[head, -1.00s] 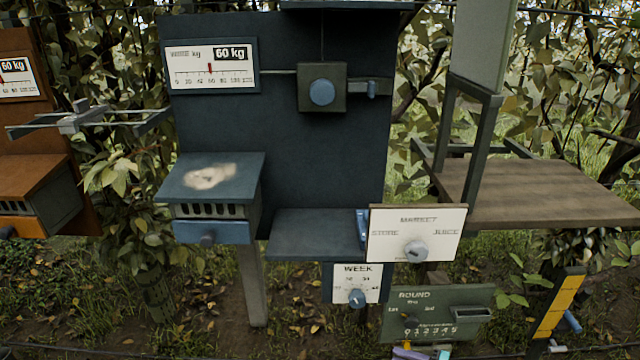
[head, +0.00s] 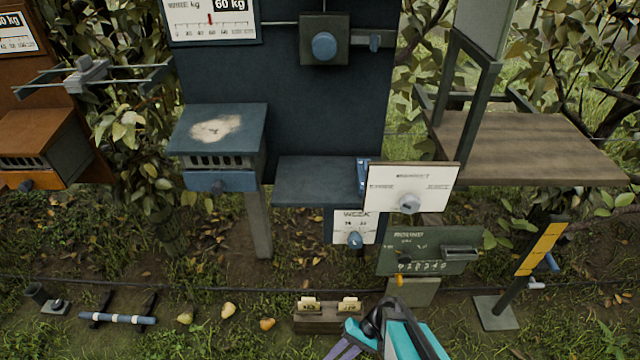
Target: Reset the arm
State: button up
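Part of my arm (head: 385,332) shows at the bottom edge of the head view, right of the middle. It has a dark joint on top, a teal link running down to the right and a purple-grey link running down to the left. My gripper itself cannot be made out; the rest of the arm is cut off by the lower edge. No held object shows.
A small box with tags (head: 330,318) stands on the ground just left of my arm. Several pears (head: 227,310) lie left of it. A dark blue station (head: 320,110), a white market dial panel (head: 411,190), a green panel (head: 428,250) and a wooden table (head: 520,148) stand beyond.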

jog(key=s+d+r+n+h, duration=0.1)
jog(key=s+d+h, duration=0.7)
jog(key=d, duration=0.4)
jog(key=shift+s+g+p, duration=0.3)
jog(key=shift+s+p, duration=0.1)
jog(key=shift+s, duration=0.2)
jog(key=shift+d, duration=0.1)
